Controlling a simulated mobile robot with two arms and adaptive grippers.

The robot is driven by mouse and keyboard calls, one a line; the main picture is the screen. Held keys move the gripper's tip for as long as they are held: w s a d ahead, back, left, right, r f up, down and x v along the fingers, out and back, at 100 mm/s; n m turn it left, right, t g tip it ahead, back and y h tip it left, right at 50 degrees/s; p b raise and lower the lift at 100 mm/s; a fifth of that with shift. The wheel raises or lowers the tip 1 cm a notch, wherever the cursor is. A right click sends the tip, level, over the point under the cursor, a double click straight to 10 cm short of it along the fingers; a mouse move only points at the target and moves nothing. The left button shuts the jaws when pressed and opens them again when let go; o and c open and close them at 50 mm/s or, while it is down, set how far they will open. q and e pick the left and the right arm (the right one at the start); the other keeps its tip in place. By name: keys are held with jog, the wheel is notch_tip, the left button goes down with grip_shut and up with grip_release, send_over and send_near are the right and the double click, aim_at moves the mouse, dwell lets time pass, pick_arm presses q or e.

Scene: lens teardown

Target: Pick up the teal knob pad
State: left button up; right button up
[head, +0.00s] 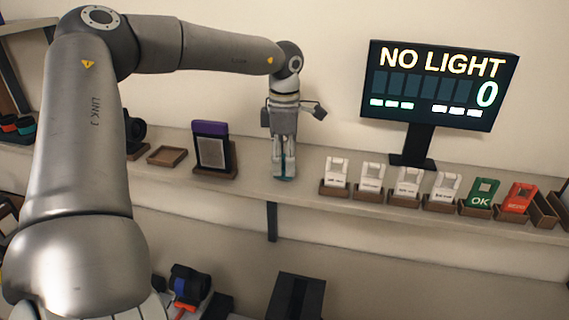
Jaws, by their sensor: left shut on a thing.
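My left gripper (284,172) points straight down at the shelf in the middle of the head view. Its fingers are shut on the teal knob pad (286,179). Only a small teal part of the pad shows between and under the fingertips; the fingers hide the rest. The pad is at or just above the shelf top, and I cannot tell if it touches. My right gripper is out of view.
The shelf (255,184) carries a purple-topped framed panel (211,147) and an empty brown tray (167,155) to the left. To the right stand several white tags, a green OK tag (481,193) and a red tag (519,198). A NO LIGHT display (437,84) stands behind.

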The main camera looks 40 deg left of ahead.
pick_arm(q)
notch_tip(320, 180, up, 2)
jog(key=shift+r+b, duration=0.15)
jog(key=shift+b, duration=0.25)
jog(key=s+d+r+b, duration=0.6)
jog(key=s+d+r, duration=0.2)
jog(key=s+r, duration=0.2)
jog(key=shift+s+b, duration=0.3)
jog(key=shift+s, duration=0.55)
